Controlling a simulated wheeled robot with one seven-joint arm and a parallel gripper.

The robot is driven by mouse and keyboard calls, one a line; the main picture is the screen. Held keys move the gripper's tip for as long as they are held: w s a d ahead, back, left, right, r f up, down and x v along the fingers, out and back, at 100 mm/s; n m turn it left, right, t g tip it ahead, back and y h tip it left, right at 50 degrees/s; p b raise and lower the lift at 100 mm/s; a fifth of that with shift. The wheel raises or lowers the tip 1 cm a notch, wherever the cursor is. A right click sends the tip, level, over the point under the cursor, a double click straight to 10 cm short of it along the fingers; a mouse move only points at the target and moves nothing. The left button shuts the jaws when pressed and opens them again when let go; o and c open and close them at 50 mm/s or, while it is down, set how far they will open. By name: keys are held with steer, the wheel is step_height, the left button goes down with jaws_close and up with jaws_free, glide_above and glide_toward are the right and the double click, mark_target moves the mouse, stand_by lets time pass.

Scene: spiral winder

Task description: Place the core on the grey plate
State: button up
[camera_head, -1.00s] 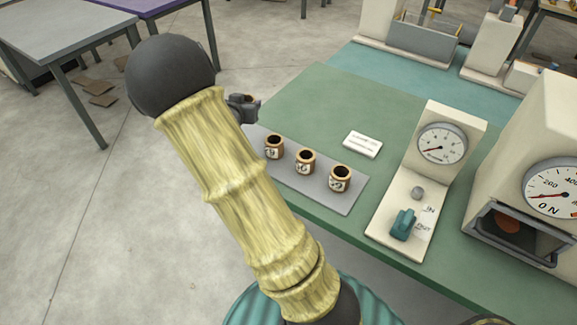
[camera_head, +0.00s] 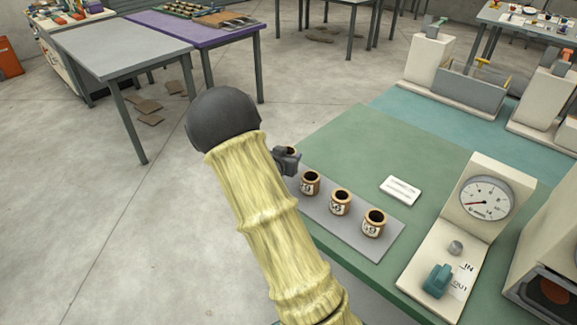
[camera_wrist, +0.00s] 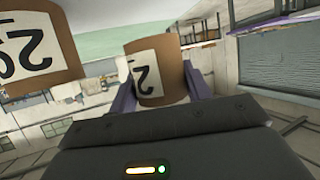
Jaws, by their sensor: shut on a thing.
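My gripper (camera_head: 286,161) is shut on a small brown core (camera_head: 292,151), at the far left end of the grey plate (camera_head: 384,243). In the wrist view the held core (camera_wrist: 157,78) shows its white label with a dark number, between the two fingers. The plate lies on the green table and carries three brown cores with dark openings: a left one (camera_head: 310,184), a middle one (camera_head: 341,203) and a right one (camera_head: 374,224). One labelled core (camera_wrist: 35,75) looms close at the left of the wrist view. I cannot tell whether the held core touches the plate.
A white card (camera_head: 401,190) lies behind the plate on the green table (camera_head: 345,140). A dial stand (camera_head: 485,200) with a teal switch (camera_head: 437,281) stands to the right. Open floor lies left of the table, with grey and purple tables beyond. My arm covers the middle foreground.

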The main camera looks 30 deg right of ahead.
steer(key=shift+f, duration=1.9)
steer(key=o, duration=0.9)
steer(key=shift+f, duration=0.1)
steer(key=shift+o, duration=0.2)
steer(key=shift+r, duration=0.2)
steer(key=v, duration=1.2)
